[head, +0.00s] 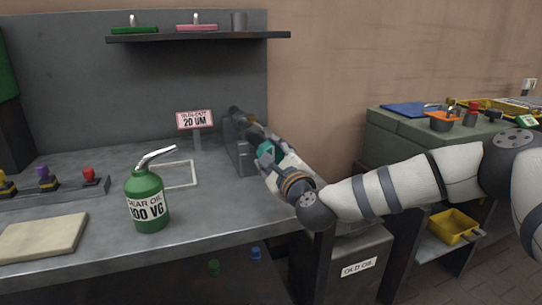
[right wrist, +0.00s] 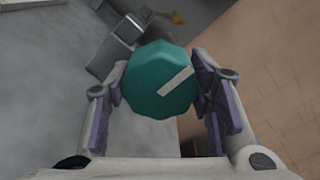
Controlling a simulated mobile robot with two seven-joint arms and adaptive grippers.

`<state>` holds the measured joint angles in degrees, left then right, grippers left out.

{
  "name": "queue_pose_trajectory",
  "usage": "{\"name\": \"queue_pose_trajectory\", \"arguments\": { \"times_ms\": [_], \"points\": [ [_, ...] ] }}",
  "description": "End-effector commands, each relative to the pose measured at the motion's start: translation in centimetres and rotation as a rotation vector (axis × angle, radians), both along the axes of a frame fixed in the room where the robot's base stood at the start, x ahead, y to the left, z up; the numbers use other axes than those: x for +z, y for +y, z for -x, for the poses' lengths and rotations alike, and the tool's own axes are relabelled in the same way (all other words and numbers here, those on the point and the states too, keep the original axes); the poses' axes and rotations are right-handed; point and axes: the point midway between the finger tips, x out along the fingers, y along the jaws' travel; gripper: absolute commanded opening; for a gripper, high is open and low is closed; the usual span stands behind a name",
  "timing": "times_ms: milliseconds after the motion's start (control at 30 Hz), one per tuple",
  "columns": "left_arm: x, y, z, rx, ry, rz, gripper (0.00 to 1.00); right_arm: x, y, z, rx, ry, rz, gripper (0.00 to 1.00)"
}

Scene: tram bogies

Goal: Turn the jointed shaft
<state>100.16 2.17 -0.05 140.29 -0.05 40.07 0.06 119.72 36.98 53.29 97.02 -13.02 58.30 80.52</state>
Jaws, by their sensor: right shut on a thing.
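The jointed shaft (head: 238,114) is dark grey and mounted in a grey block stand (head: 236,145) at the right end of the workbench. Its near end carries a teal faceted knob (head: 265,149), partly hidden by my right gripper (head: 271,159). In the right wrist view the teal knob (right wrist: 158,80) faces me, with a white mark slanting up to the right. My right gripper (right wrist: 156,82) has its purple-padded fingers on both sides of the knob and is shut on it. Grey shaft parts (right wrist: 115,45) show behind the knob. My left gripper is not in view.
A green oil can (head: 147,200) stands at the bench's front, with a beige pad (head: 42,237) to its left. A sign (head: 195,120) stands behind the shaft's left side. A shelf (head: 200,37) hangs above. A bin labelled OLD OIL (head: 358,267) stands below right.

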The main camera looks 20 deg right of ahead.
Motion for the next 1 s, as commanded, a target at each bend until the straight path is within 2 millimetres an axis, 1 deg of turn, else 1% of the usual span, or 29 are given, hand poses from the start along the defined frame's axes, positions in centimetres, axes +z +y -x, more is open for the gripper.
{"name": "queue_pose_trajectory", "arguments": {
  "times_ms": [133,167,200,233,533,633,667,900,1000],
  "points": [
    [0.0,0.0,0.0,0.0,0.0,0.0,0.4,-0.1,0.0,0.0,0.0,0.001,-0.001,0.2],
    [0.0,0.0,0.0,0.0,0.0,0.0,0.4,-0.1,0.0,0.0,0.0,0.001,-0.001,0.52],
    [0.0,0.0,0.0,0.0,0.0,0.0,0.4,-0.1,0.0,0.0,0.0,0.001,-0.001,0.61],
    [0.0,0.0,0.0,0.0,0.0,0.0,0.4,-0.1,0.0,0.0,0.0,0.001,-0.001,0.68],
    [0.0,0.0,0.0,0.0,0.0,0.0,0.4,0.0,0.0,0.1,0.0,0.0,-0.002,0.68],
    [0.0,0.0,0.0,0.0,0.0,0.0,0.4,-0.1,-0.1,1.1,0.001,0.002,-0.003,0.68],
    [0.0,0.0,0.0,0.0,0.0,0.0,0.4,-0.1,-0.1,1.7,0.001,0.003,-0.003,0.68],
    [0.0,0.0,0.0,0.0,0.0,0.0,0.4,0.0,-0.3,8.2,0.002,0.002,-0.004,0.68],
    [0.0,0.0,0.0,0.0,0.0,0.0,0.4,0.0,-0.3,10.2,0.002,0.002,-0.003,0.68]
  ]
}}
